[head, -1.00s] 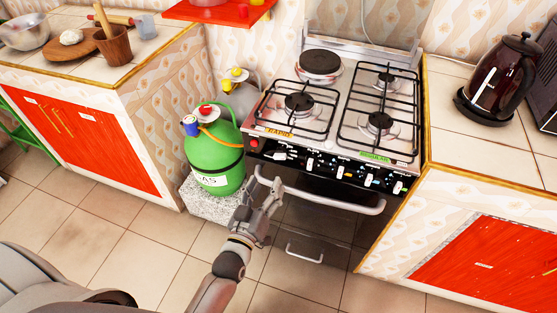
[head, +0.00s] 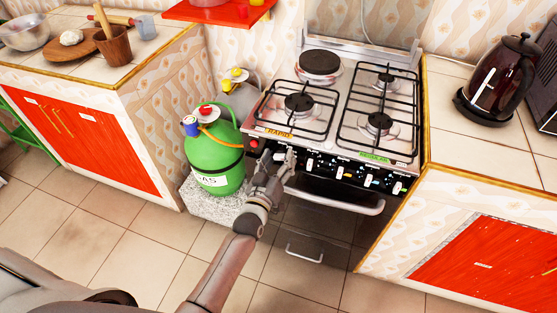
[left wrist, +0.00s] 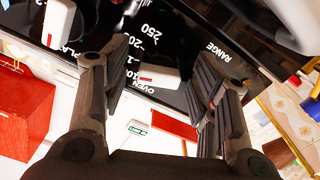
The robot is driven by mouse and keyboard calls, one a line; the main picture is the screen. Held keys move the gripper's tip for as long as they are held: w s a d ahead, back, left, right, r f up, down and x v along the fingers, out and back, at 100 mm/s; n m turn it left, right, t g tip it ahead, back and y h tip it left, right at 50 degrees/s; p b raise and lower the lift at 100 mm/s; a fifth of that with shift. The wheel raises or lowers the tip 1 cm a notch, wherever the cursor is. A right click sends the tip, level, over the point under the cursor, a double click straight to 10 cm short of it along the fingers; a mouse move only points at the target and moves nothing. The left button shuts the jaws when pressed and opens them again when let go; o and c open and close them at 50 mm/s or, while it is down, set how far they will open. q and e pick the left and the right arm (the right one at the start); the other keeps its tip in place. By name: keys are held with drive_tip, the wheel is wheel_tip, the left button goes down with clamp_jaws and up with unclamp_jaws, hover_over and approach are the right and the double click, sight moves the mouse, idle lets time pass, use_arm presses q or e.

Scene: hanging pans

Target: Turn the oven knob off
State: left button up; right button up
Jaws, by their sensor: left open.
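The oven knob (left wrist: 153,72) is white with a red mark, next to the OVEN print on the black control panel (head: 345,170). In the left wrist view it shows between the spread fingers of my left gripper (left wrist: 160,75), with no finger visibly closed on it. In the head view my left gripper (head: 278,157) is at the left end of the panel and hides the oven knob there. The depth gap between fingertips and panel is hard to judge. My right gripper is not in view.
The stove (head: 335,95) has an oven handle (head: 345,203) below the panel. A second knob (left wrist: 58,22) is near the left finger. A green gas bottle (head: 214,160) stands left of the stove. A kettle (head: 503,75) is on the right counter.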

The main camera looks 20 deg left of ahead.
use_arm(q)
drive_tip(key=c, duration=1)
drive_tip(key=shift+n, duration=0.4)
drive_tip(key=n+b, duration=0.1)
drive_tip(key=n, duration=1.2)
drive_tip(key=shift+d, duration=0.1)
